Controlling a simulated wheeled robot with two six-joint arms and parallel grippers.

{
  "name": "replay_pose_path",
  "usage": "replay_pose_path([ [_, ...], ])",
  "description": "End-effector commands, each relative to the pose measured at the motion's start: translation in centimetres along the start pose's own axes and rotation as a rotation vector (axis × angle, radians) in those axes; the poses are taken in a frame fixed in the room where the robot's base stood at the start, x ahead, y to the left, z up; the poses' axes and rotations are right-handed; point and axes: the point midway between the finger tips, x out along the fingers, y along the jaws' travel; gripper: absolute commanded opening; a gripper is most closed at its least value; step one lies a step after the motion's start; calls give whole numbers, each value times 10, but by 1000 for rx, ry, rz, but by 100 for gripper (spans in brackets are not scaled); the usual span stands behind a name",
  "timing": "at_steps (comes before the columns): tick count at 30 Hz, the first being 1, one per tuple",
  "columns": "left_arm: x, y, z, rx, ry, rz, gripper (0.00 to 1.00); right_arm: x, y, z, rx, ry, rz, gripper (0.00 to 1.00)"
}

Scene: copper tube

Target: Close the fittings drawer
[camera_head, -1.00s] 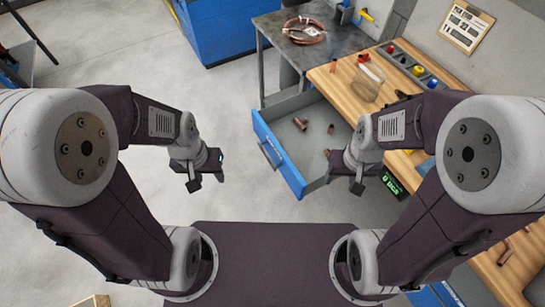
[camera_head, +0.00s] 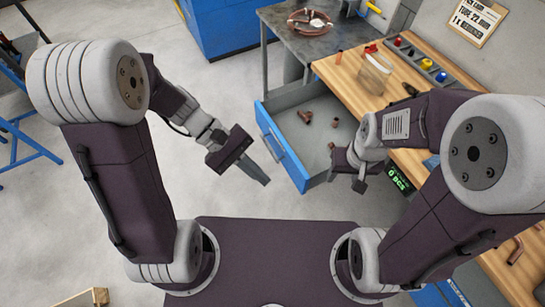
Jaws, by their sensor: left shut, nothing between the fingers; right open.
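The fittings drawer (camera_head: 283,148) has a blue front with a handle (camera_head: 272,145) and a grey inside. It stands pulled out from under the wooden workbench (camera_head: 345,68). Several copper fittings (camera_head: 306,116) lie in it. My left gripper (camera_head: 265,182) is shut and empty, in front of the drawer's blue front, pointing down and right. I cannot tell whether it touches the front. My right gripper (camera_head: 345,181) is open and empty by the drawer's near right side, and hides part of it.
A grey metal table (camera_head: 275,22) with a copper coil (camera_head: 309,20) stands behind the drawer. A blue cabinet (camera_head: 220,28) stands at the back. The floor left of the drawer is clear.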

Motion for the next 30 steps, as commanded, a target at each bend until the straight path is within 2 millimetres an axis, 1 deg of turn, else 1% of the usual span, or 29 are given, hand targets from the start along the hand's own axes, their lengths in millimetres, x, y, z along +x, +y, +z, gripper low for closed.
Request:
replay_pose_path([
  [1, 17, 7, -26, -86, -76, 110, 0, 28, 1, 3, 0, 0, 0, 52],
  [2, 20, 16, -37, -136, -122, 188, 0, 38, 1, 4, 0, 0, 0, 52],
  [3, 22, 26, -57, -205, -180, 299, 0, 51, 1, 5, 0, 0, 0, 52],
  [4, 23, 32, -77, -258, -219, 386, 0, 63, 1, 6, 0, 0, 0, 52],
  [5, 23, 36, -99, -311, -256, 478, 0, 75, 1, 8, 0, 0, 0, 52],
  [6, 22, 36, -133, -384, -296, 602, 0, 91, 2, 9, 0, 0, 0, 52],
  [8, 22, 24, -187, -490, -338, 774, 0, 115, 2, 12, 0, 0, 0, 52],
  [9, 25, 10, -220, -559, -354, 870, 0, 129, 2, 14, 0, 0, 0, 52],
  [11, 36, -17, -264, -658, -362, 970, 0, 148, 3, 15, 0, 0, 0, 52],
  [12, 47, -36, -284, -715, -369, 1010, 0, 158, 3, 16, 0, 0, 0, 52],
  [13, 55, -50, -295, -751, -379, 1029, 0, 164, 3, 17, 0, 0, 0, 52],
  [15, 70, -74, -311, -821, -401, 1066, 0, 175, 3, 18, 0, 0, 0, 52],
  [17, 73, -83, -316, -848, -407, 1086, 0, 178, 3, 18, 0, 0, 0, 52],
  [19, 70, -85, -317, -851, -402, 1096, 0, 178, 3, 18, 0, 0, 0, 52],
  [22, 68, -84, -315, -850, -401, 1095, 0, 175, 3, 18, 0, 0, 0, 52],
  [25, 71, -78, -315, -849, -402, 1091, 0, 174, 3, 18, 0, 1, 0, 52],
  [28, 78, -64, -316, -849, -403, 1088, 0, 174, 3, 18, 0, 1, 0, 52],
  [30, 85, -51, -317, -847, -403, 1085, 0, 174, 3, 18, 0, 1, 0, 52],
])
